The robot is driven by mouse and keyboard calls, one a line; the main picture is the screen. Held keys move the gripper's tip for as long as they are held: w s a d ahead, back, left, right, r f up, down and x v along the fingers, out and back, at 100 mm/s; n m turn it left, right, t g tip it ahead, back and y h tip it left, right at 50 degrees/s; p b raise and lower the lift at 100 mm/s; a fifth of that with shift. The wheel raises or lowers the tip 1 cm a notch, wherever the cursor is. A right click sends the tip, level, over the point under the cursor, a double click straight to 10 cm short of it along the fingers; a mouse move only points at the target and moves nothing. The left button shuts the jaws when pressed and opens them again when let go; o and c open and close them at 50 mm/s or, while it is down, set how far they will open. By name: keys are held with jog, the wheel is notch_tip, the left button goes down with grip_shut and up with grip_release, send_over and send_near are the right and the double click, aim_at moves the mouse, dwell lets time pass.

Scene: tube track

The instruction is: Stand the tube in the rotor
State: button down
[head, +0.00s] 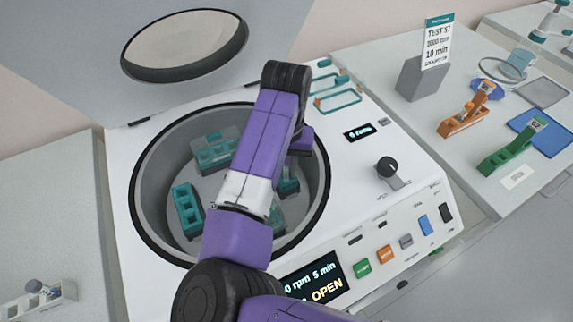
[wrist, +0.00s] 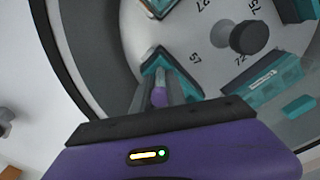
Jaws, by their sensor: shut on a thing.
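The rotor sits in the open centrifuge bowl and carries several teal buckets, among them a back one (head: 215,153) and a left one (head: 187,210). My gripper (wrist: 166,92) reaches down into the bowl and is shut on the tube (wrist: 159,97), of which only a small purple part shows between the fingers. The fingertips are at a teal bucket (wrist: 158,62) near the bowl wall, close to the rotor number 57. I cannot tell how deep the tube sits in that bucket. The rotor's dark hub (wrist: 248,37) is beyond, to the right. My arm hides part of the rotor in the head view.
The lid (head: 187,45) stands open behind the bowl. Orange (head: 463,121) and green (head: 513,146) racks stand on the right-hand table.

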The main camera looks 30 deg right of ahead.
jog(key=shift+f, duration=0.1)
jog(key=c, duration=1.3)
grip_release()
jog(key=shift+o, duration=0.2)
notch_tip(320, 180, up, 8)
jog(key=shift+f, duration=0.1)
